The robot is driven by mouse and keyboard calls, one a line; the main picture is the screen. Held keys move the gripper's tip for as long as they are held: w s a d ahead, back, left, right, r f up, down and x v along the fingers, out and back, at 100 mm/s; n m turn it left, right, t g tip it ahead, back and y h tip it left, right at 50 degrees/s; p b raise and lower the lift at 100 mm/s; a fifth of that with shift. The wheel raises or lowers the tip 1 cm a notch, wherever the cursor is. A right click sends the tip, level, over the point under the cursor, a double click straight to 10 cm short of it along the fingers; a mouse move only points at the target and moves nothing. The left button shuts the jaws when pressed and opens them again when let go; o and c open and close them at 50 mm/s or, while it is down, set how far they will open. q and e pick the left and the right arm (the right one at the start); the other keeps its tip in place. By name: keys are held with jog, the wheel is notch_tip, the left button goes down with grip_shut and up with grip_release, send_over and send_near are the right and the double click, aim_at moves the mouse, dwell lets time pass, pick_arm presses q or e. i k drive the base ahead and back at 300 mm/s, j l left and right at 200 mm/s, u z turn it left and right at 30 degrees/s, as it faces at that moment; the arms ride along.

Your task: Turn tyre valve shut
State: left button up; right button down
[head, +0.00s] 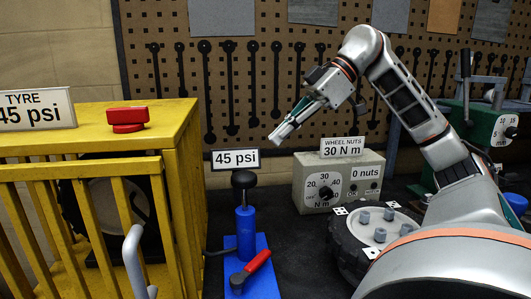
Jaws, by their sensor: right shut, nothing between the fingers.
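A red T-shaped knob (128,117) sits on top of the yellow cage (180,115) at left. A red-handled lever (256,262) lies slanted on a blue base beside the blue pump (246,230) with a black knob, front centre. I cannot tell for sure which of the two is the tyre valve. My right gripper (278,137) is in the air above and right of the 45 psi sign (235,159), pointing down-left. It is shut and empty, apart from both red handles. My left gripper is not in view.
A wheel (350,238) with several nuts lies beside my right arm. A white sign (36,108) reads TYRE 45 psi. A tool pegboard (225,70) stands behind. A green machine (485,130) stands at right.

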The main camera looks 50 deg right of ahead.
aim_at(237, 280)
jog(key=k+j, duration=0.15)
jog(key=j, duration=0.25)
jog(key=k+j, duration=0.15)
jog(key=j, duration=0.25)
jog(key=k+j, duration=0.1)
jog(key=j, duration=0.3)
jog(key=k+j, duration=0.15)
jog(key=j, duration=0.25)
jog(key=k+j, duration=0.15)
jog(key=j, duration=0.25)
